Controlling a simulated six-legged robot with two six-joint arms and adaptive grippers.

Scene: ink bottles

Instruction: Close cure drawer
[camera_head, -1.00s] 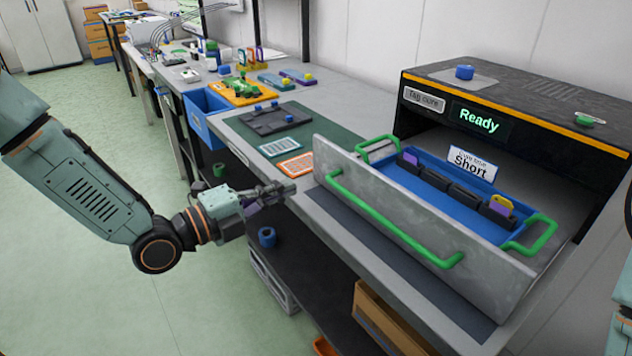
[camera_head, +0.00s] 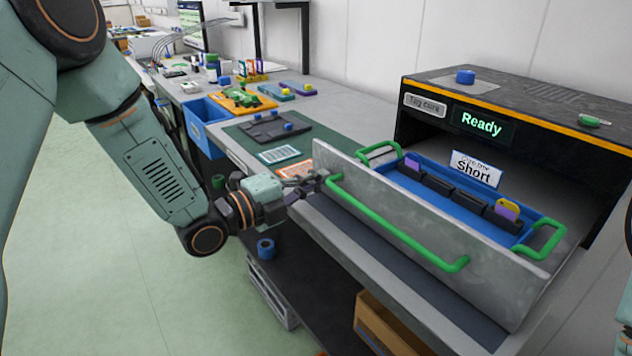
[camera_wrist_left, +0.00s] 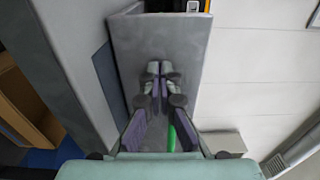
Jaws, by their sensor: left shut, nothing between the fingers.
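The cure drawer (camera_head: 400,268) is a grey front panel with a long green handle (camera_head: 390,222). It stands pulled out from the black cure box (camera_head: 540,105), whose screen reads "Ready". A blue tray (camera_head: 455,208) with green end handles sits in the drawer behind the panel. My left gripper (camera_head: 318,180) is shut and empty at the panel's left end, near the handle's left end. In the left wrist view, its shut fingers (camera_wrist_left: 159,72) are in front of the grey panel (camera_wrist_left: 165,45). I cannot tell whether they touch it. My right gripper is not in view.
The bench (camera_head: 345,125) runs to the back left with an orange card (camera_head: 295,169), a green mat and a blue bin (camera_head: 205,125). A blue ring (camera_head: 265,248) and a cardboard box (camera_head: 385,330) are below.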

